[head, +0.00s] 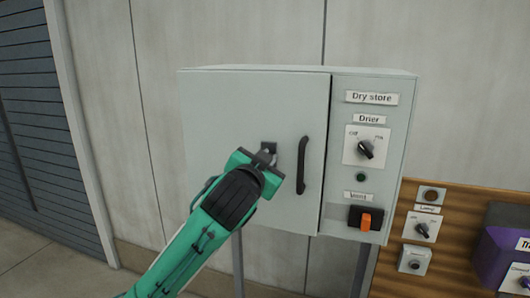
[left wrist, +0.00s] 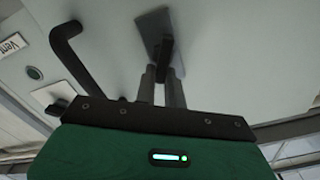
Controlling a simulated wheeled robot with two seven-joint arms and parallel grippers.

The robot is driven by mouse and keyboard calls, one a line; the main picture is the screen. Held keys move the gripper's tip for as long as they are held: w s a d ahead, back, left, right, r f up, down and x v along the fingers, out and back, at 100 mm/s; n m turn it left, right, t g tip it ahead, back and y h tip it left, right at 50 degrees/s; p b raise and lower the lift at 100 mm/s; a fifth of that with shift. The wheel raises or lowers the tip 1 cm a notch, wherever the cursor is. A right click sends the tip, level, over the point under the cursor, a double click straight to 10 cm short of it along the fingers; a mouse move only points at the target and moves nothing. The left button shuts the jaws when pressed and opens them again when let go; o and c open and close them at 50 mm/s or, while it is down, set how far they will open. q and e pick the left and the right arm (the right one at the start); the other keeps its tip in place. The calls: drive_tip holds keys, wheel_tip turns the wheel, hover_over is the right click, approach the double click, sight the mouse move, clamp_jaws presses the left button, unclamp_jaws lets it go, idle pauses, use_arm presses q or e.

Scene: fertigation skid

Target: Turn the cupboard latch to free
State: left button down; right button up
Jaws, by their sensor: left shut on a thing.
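The grey-green cupboard (head: 225,110) labelled "Dry store" has its door shut. Its latch is a small dark piece on a plate (head: 268,147), left of the black bar handle (head: 303,165). My left gripper (head: 266,157) is at the latch, its fingers shut on it. In the left wrist view the two fingers (left wrist: 161,85) close on the dark latch knob (left wrist: 160,50) in front of its plate (left wrist: 153,22). The gripper hides part of the latch in the head view, and I cannot tell its exact angle. My right gripper is not in view.
The cupboard's right panel carries a "Drier" knob (head: 366,149), a green button (head: 361,177) and an orange vent switch (head: 366,220). A wooden board (head: 451,235) with more controls and a purple box (head: 500,250) stand at the right. A slatted shutter (head: 35,110) is at the left.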

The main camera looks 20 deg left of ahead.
use_arm(q)
drive_tip(key=shift+d+f+m+p, duration=0.25)
drive_tip(key=shift+m+p, duration=0.75)
drive_tip(key=shift+m, duration=1.05)
drive_tip(key=shift+d+f+m+p, duration=0.1)
drive_tip(key=shift+f+m+p, duration=0.3)
drive_tip(key=shift+m+p, duration=1.15)
drive_tip(key=shift+d+f+m+p, duration=0.15)
drive_tip(key=shift+f+m+p, duration=0.25)
drive_tip(key=shift+m, duration=2.2)
drive_tip(key=c, duration=1.5)
unclamp_jaws()
drive_tip(key=shift+r, duration=0.1)
